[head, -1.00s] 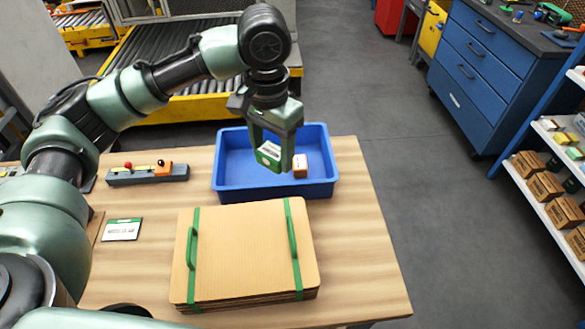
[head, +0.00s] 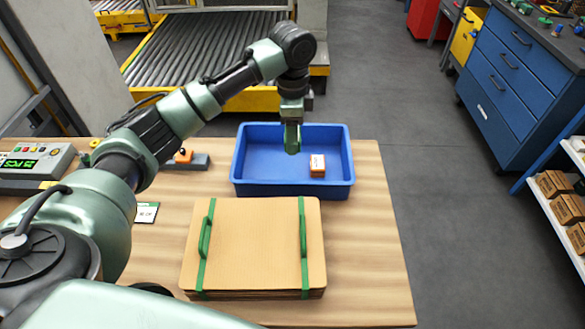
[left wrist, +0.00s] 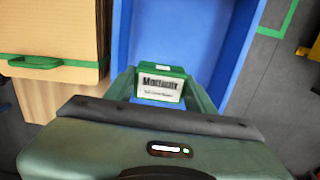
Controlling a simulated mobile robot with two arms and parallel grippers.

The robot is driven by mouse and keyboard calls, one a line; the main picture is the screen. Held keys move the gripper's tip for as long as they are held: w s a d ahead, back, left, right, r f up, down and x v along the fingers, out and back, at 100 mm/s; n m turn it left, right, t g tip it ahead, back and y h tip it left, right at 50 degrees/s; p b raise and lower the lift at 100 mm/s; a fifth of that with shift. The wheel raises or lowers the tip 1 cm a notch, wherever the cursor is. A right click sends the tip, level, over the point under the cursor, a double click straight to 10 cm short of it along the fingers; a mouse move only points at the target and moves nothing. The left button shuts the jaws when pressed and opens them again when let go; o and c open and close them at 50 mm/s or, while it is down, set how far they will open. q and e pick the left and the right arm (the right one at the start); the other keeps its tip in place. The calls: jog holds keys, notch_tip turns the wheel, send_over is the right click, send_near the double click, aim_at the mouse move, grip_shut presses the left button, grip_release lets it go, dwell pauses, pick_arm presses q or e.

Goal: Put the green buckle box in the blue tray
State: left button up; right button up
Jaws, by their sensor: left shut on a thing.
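My left gripper (head: 291,150) is over the blue tray (head: 241,179), seen nearly edge-on and pointing down. It is shut on the green buckle box (left wrist: 160,84), whose white label with dark print faces the camera in the left wrist view. In the head view the box is hard to tell apart from the green fingers. The tray's blue wall also shows in the left wrist view (left wrist: 122,40) beyond the gripper. Whether the box touches the tray floor cannot be told. My right gripper is not in view.
A small orange box with a white label (head: 317,165) stands in the tray, right of my gripper. A stack of cardboard sheets with green straps (head: 254,245) lies in front of the tray. A grey device with a green display (head: 35,162) is at the left. The tray's left part is free.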

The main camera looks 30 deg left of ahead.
aim_at(292, 178)
pick_arm(q)
notch_tip(292, 178, down, 13)
jog(key=shift+f+p, duration=0.1)
jog(key=shift+p, duration=0.5)
jog(key=o, duration=1.5)
jog(key=shift+f, duration=0.1)
notch_tip(292, 178, up, 12)
jog(key=shift+r+b, duration=0.2)
jog(key=shift+b, duration=0.4)
